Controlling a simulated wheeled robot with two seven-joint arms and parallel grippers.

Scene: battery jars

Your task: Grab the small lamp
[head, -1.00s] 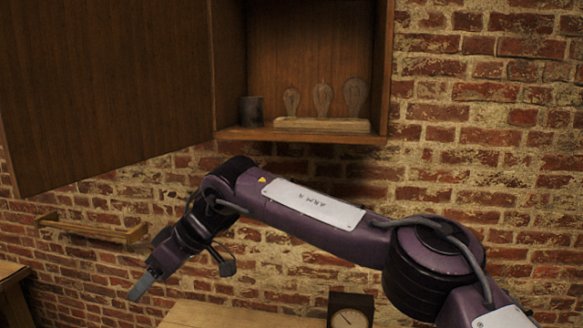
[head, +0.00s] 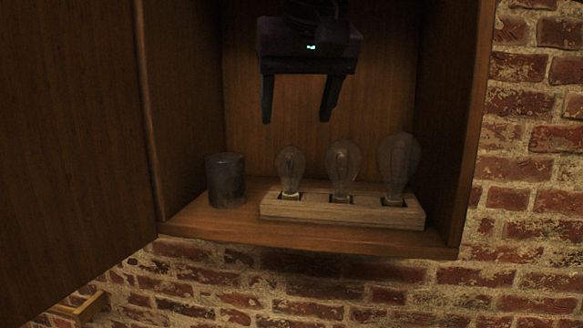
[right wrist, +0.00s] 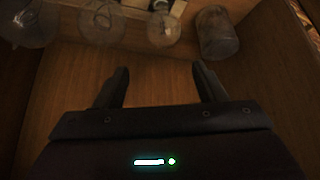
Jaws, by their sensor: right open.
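The small lamp (head: 290,170) is the leftmost and smallest of three clear glass bulbs. It stands upright in the left socket of a pale wooden block (head: 345,212) on the floor of the open wall cabinet. My right gripper (head: 296,119) is open and empty, pointing down above the small lamp, without touching it. In the right wrist view the small lamp (right wrist: 163,28) lies beyond my open fingertips (right wrist: 160,67), roughly in line with the gap between them. My left gripper is not in view.
A middle bulb (head: 342,168) and a large bulb (head: 399,167) stand to the right in the same block. A dark glass jar (head: 226,181) stands left of the block. The cabinet's side walls and open door (head: 70,130) bound the space.

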